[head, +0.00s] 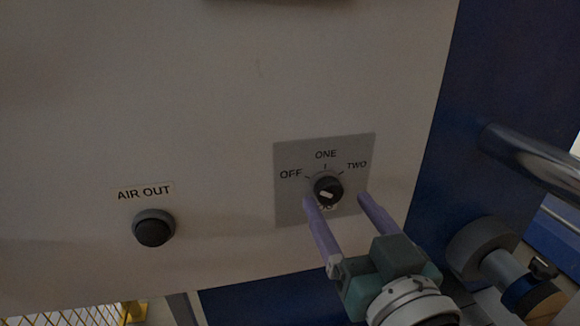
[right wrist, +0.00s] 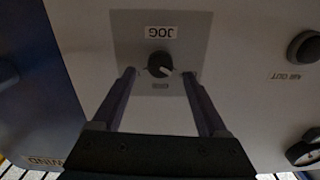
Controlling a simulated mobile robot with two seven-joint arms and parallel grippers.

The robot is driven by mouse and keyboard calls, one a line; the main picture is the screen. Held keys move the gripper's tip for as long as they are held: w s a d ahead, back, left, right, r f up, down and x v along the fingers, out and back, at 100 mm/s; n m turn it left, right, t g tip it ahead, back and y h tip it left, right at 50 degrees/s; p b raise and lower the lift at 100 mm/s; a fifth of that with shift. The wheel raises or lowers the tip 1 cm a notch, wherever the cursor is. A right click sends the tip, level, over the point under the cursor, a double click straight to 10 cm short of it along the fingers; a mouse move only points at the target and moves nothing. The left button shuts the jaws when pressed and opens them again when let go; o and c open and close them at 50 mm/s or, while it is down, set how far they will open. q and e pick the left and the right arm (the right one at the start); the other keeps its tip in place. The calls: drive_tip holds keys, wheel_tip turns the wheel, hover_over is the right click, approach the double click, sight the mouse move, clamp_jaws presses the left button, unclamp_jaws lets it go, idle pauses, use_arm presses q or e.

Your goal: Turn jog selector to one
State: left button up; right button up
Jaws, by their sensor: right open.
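The jog selector (head: 327,187) is a round black knob with a white mark, on a grey plate (head: 290,207) labelled OFF, ONE and TWO. It also shows in the right wrist view (right wrist: 159,63), where the picture is upside down and the JOG label reads inverted. There the white mark points to the lower right, which is the OFF side. My right gripper (head: 335,198) is open, with one finger on each side of the knob and gaps between. In the right wrist view its fingertips (right wrist: 158,74) flank the knob's lower edge. My left gripper is out of view.
A black AIR OUT button (head: 153,228) sits on the pale panel to the left. A blue panel (head: 460,80) and a metal bar (head: 535,160) are at the right, near my right arm. Yellow mesh (head: 85,316) shows at the bottom left.

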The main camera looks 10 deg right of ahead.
sight(329, 191)
drive_tip(key=shift+w, duration=1.3)
drive_tip(key=shift+c, duration=0.3)
clamp_jaws()
